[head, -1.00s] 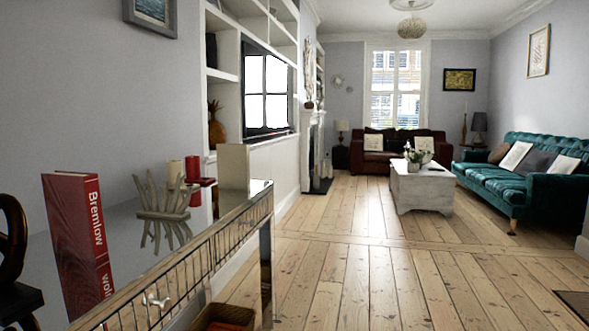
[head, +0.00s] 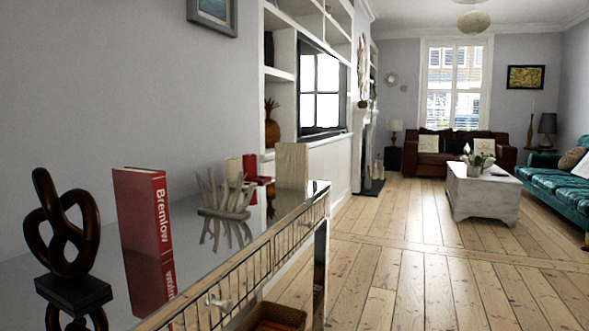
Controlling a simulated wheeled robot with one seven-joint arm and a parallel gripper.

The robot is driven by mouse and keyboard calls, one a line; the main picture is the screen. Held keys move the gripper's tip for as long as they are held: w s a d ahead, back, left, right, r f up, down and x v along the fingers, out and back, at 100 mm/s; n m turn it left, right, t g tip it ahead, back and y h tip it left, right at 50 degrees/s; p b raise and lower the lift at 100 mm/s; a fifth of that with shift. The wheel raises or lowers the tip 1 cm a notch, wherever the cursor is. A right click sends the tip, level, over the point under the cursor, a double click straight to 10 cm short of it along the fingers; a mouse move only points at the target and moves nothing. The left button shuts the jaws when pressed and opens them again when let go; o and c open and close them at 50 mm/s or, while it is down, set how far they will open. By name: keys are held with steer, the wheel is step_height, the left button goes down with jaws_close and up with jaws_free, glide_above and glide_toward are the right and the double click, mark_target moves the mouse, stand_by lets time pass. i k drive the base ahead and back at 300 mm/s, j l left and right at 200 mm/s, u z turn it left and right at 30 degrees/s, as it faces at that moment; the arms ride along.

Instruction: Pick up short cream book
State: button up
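A short, pale cream upright block (head: 292,166) stands at the far end of the mirrored-top console in the head view. It looks like the short cream book, but no title or pages can be made out. Its lower part meets the glossy top near the console's far corner. My gripper is not in view.
On the console (head: 262,248) stand a dark knot sculpture (head: 66,225), a tall red book (head: 143,212), a driftwood-like holder (head: 224,196), a cream candle (head: 233,170) and a red object (head: 250,170). A wicker basket (head: 270,317) sits below. The floorboards (head: 400,265) to the right are clear.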

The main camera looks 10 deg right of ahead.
mark_target(292, 160)
steer(key=i+l+u, duration=0.15)
steer(key=u, duration=0.3)
steer(key=i+l+u, duration=0.15)
steer(key=u, duration=0.3)
steer(key=l, duration=0.1)
